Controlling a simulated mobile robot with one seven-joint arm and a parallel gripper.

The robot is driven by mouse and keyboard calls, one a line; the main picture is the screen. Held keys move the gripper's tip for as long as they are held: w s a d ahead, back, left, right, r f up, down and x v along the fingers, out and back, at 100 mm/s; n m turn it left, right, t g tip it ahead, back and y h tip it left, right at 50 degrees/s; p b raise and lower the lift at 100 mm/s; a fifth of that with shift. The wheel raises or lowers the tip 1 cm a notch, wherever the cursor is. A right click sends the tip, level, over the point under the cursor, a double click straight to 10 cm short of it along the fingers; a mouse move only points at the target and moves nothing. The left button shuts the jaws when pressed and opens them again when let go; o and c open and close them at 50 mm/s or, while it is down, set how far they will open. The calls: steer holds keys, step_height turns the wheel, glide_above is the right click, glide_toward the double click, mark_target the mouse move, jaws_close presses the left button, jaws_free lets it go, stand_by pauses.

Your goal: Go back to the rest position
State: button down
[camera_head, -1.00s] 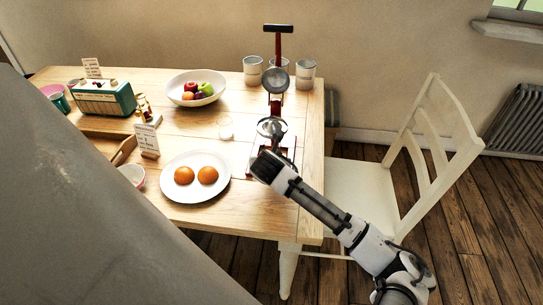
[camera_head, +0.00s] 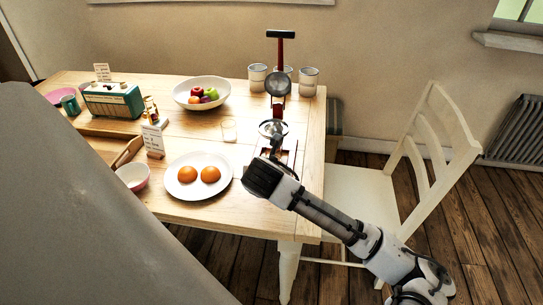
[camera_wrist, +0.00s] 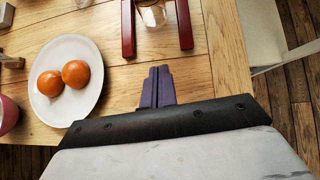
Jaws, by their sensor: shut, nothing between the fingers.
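My gripper (camera_head: 258,172) is over the right front part of the wooden table (camera_head: 220,214), just in front of a red-framed juice press (camera_head: 281,86). In the wrist view my gripper's two fingers (camera_wrist: 158,88) are together and empty, pointing toward the press's red base legs (camera_wrist: 184,25). A white plate (camera_head: 197,194) with two orange halves (camera_head: 187,174) lies to the left of my gripper.
A white chair (camera_head: 362,190) stands close to the table's right side, by my arm. White bowl of fruit (camera_head: 188,101), several cups (camera_head: 308,82), a teal radio (camera_head: 112,101), a small sign (camera_head: 153,141) and a pink bowl (camera_head: 133,177) are on the table.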

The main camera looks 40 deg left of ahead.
steer(key=shift+s+d+r, duration=0.15)
steer(key=shift+r, duration=0.05)
